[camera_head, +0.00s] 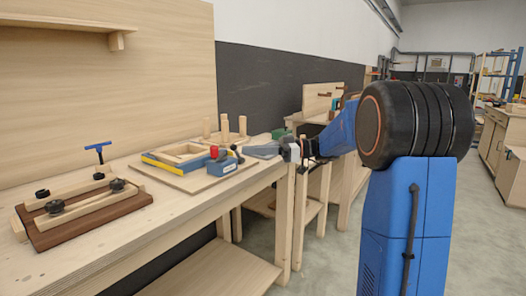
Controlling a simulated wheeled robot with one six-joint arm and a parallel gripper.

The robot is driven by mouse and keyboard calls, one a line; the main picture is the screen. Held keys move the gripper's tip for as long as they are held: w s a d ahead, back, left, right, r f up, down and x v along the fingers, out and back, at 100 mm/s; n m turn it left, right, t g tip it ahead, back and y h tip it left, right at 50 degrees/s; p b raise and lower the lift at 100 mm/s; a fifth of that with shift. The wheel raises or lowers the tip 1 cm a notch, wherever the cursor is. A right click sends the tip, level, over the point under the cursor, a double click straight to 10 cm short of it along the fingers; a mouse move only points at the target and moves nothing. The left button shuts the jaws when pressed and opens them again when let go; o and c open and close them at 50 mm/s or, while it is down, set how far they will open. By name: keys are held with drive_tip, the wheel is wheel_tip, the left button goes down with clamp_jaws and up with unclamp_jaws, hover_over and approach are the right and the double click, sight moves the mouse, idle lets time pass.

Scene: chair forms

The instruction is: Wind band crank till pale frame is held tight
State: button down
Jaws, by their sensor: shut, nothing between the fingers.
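The pale wooden frame (188,149) lies on a flat wooden board (180,179) on the bench. A yellow and blue band (163,164) runs along its near-left side. A blue block (222,166) stands at the frame's right corner, with a red knob (214,151) and a dark crank handle (236,154) by it. My gripper (251,151) is shut and empty, just right of the crank handle, reaching in from the right. At this size I cannot tell whether it touches the handle, or how tight the band is.
A dark wooden jig (88,222) with black knobs and a blue T-handle (98,147) sits at the front left of the bench (165,222). Several upright wooden pegs (224,127) stand behind the frame. Clear floor lies right of the bench.

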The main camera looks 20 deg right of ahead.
drive_tip(key=x, duration=0.7)
drive_tip(key=shift+a, duration=0.15)
